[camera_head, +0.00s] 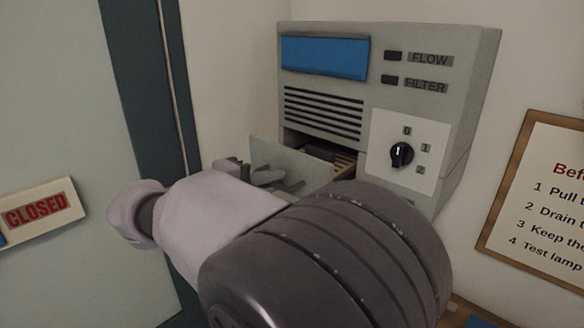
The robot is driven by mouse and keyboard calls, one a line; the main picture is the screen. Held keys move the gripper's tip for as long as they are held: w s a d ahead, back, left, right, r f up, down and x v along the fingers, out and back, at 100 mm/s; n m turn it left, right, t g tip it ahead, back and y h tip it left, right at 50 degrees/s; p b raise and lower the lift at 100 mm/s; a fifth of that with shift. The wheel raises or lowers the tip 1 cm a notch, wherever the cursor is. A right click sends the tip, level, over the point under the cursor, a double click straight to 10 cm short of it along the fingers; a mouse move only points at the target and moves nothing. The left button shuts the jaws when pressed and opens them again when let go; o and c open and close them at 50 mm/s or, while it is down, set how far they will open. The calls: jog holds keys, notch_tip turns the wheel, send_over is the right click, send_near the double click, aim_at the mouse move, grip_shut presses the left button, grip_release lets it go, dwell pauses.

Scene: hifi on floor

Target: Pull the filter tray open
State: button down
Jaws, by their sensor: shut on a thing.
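The filter tray (289,161) is a grey-fronted drawer at the lower left of the grey wall unit (440,50). It stands partly out of its opening, and a brown inner edge and dark contents show behind its front. My gripper (268,177) is at the front of the tray and shut on it. The handle and the exact contact are hard to make out behind the fingers and my arm. My arm hides the tray's lower part.
The unit has a blue display (325,58), vent slots and a rotary knob (402,154) right of the tray. A door with a CLOSED sign (40,212) is at left. A framed notice (540,190) hangs at right.

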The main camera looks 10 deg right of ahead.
jog(key=f+p+v, duration=0.2)
jog(key=p+v, duration=0.2)
jog(key=v, duration=0.7)
jog(key=shift+s+a+p, duration=0.25)
jog(key=shift+p, duration=0.05)
jog(key=shift+f, duration=0.15)
jog(key=c, duration=1.5)
grip_release()
jog(key=p+v, duration=0.3)
jog(key=v, duration=1.4)
jog(key=shift+a+p, duration=0.2)
jog(key=shift+p, duration=0.15)
